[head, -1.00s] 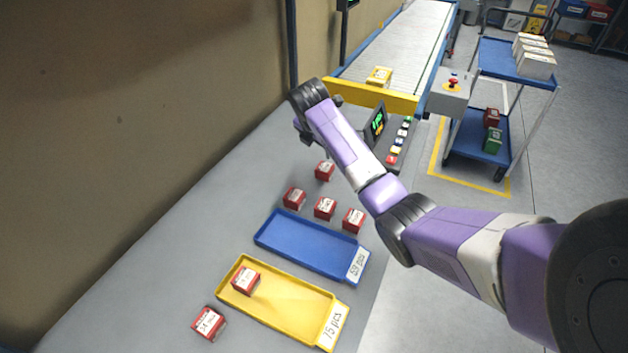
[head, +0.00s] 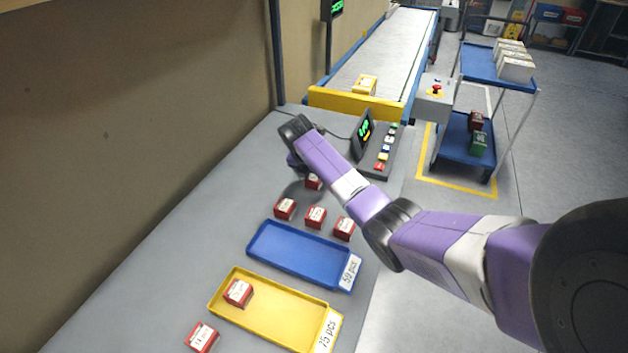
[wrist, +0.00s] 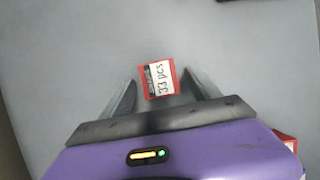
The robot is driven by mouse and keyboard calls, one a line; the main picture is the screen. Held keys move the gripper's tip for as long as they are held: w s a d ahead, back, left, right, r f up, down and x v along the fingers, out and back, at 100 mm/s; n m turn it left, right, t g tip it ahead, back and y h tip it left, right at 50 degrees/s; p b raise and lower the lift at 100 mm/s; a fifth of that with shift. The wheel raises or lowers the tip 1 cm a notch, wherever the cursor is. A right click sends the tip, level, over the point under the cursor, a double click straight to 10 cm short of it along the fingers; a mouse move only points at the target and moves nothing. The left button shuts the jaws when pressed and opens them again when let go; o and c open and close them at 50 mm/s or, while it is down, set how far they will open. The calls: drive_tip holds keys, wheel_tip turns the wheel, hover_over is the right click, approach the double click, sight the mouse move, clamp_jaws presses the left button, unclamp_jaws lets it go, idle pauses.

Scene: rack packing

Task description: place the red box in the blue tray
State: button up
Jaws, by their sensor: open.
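A red box (wrist: 157,79) with a white label lies between the spread fingers of my gripper (wrist: 162,92) in the wrist view, with a gap on each side. In the head view this red box (head: 313,182) is partly hidden by my wrist, and my gripper's fingers are hidden there too. Three more red boxes stand in a row by the blue tray: left (head: 285,209), middle (head: 316,217) and right (head: 344,228). The blue tray (head: 290,262) is empty and lies nearer than the row.
A yellow tray (head: 262,322) with a red box (head: 238,292) in it lies nearer than the blue tray. Another red box (head: 202,336) sits on the table at its left. A control panel (head: 374,150) and conveyor (head: 385,60) stand beyond my gripper. The table's left side is clear.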

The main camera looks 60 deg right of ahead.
drive_tip(key=shift+d+f, duration=0.15)
drive_tip(key=shift+f, duration=0.25)
drive_tip(key=c, duration=1.4)
clamp_jaws()
drive_tip(key=shift+r, duration=0.15)
